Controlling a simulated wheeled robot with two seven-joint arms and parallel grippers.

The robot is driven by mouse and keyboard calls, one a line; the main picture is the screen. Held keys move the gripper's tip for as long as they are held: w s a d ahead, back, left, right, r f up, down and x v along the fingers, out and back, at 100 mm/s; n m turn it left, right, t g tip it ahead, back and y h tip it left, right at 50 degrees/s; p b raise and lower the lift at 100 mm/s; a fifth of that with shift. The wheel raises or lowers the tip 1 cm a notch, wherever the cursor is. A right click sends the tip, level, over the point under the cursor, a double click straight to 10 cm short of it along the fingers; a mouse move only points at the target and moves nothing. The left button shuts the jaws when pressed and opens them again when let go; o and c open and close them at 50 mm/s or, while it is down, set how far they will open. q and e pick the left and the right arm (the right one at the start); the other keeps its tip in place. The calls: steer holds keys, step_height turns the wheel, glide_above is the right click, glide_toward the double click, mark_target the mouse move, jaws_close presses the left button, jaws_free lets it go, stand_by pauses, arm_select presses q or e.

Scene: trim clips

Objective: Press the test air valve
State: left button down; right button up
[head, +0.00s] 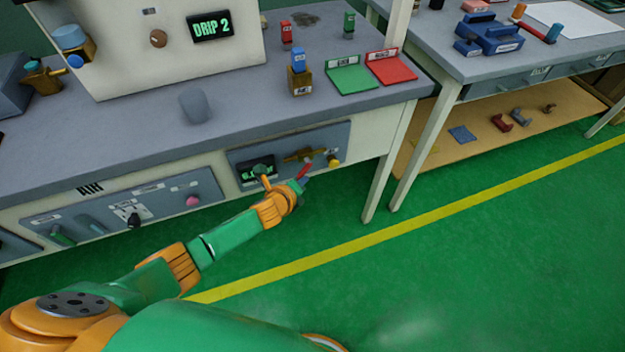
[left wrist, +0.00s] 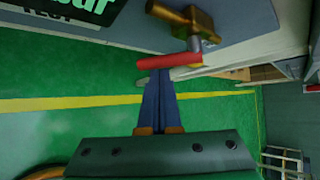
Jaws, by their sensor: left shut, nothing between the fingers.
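The test air valve (head: 300,155) is a brass body on a grey panel at the bench's front, with a red lever (head: 304,171). In the left wrist view the brass body (left wrist: 184,18) is at the top, with the red lever (left wrist: 170,60) lying across below it. My left gripper (head: 302,182) is shut and empty, close to the lever. In the left wrist view its dark blue fingers (left wrist: 158,78) end at the lever; I cannot tell whether they touch it. My right gripper is not in view.
A pressure display (head: 257,170) sits left of the valve, partly behind my arm, and a yellow knob (head: 334,161) to its right. A bench leg (head: 385,170) stands further right. Green floor (head: 400,290) in front is clear. Green tray (head: 352,79) and red tray (head: 390,67) lie on the bench.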

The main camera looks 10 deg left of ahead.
arm_select(q)
steer(key=shift+s+a+r+m+g+y+p, duration=0.15)
steer(key=shift+g+y+p, duration=0.1)
steer(key=shift+p, duration=0.3)
steer(key=shift+w+r+m+g+y+p, duration=0.1)
steer(key=shift+r+m+g+y+p, duration=0.15)
steer(key=shift+p, duration=0.25)
steer(key=shift+s+a+r+m+g+y+p, duration=0.1)
steer(key=shift+g+y+p, duration=0.15)
steer(key=shift+p, duration=0.3)
steer(key=shift+a+r+m+g+y+p, duration=0.1)
steer(key=shift+r+m+g+y+p, duration=0.2)
steer(key=shift+g+y+p, duration=0.45)
steer(key=shift+r+t+p, duration=0.15)
steer(key=shift+t+p, duration=0.15)
steer(key=shift+p, duration=0.2)
stand_by(1.3)
steer(key=shift+w+d+b, duration=0.35)
steer(key=shift+d+b, duration=0.2)
steer(key=shift+d, duration=0.05)
